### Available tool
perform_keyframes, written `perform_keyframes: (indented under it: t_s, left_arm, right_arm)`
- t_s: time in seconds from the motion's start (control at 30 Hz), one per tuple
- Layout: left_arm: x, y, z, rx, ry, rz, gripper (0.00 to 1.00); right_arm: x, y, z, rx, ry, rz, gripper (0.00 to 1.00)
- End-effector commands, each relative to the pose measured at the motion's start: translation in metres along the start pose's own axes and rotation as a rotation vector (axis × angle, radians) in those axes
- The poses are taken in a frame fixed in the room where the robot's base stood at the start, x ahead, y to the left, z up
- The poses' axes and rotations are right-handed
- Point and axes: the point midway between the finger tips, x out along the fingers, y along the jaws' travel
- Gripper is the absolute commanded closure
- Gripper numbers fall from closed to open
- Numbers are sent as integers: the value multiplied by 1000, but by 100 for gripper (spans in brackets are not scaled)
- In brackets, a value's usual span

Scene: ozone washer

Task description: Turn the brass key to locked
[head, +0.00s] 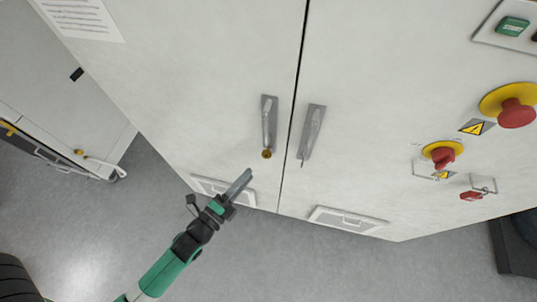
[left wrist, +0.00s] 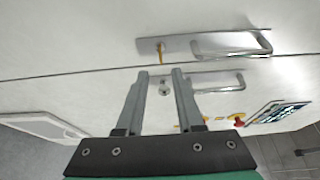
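The brass key (head: 267,154) sits at the lower end of the left door handle (head: 268,122) on the white cabinet. In the left wrist view the brass key (left wrist: 161,50) stands out of the handle's plate, beyond the door seam. My left gripper (head: 246,176) is below and left of the key, apart from it. In the left wrist view its two fingers (left wrist: 160,78) are spread and empty, with a round silver lock (left wrist: 165,89) on the other door showing between them. Whether the key is turned is unclear. My right gripper is not in view.
The right door handle (head: 313,128) is close beside the key, across the seam. Vent grilles (head: 347,219) sit low on the doors. A red emergency button (head: 516,113) and a red rotary switch (head: 442,156) are at the right.

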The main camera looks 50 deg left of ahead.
Motion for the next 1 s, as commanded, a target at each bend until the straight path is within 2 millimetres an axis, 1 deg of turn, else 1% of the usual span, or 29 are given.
perform_keyframes:
  t_s: [0.03, 0.2, 0.3, 0.4, 0.53, 0.8, 0.87, 1.0]
  left_arm:
    - [10, -2, 0, 0, 0, -3, 64]
    - [50, -3, 0, 0, 0, -4, 64]
    - [71, -2, 0, 0, 0, -3, 64]
    - [87, -1, 0, 0, 0, -2, 64]
    - [99, -1, 0, -1, 0, -1, 64]
    - [101, 0, 0, -1, 0, 0, 64]
    - [101, 0, 0, -1, 0, 0, 73]
    - [101, 0, 0, -1, 0, 0, 98]
  right_arm:
    - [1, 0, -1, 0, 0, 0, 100]
    - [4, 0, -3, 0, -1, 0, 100]
    - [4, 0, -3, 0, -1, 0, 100]
    - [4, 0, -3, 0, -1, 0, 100]
    - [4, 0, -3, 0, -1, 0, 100]
    - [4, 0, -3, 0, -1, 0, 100]
    - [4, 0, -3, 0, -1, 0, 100]
    - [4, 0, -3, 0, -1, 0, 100]
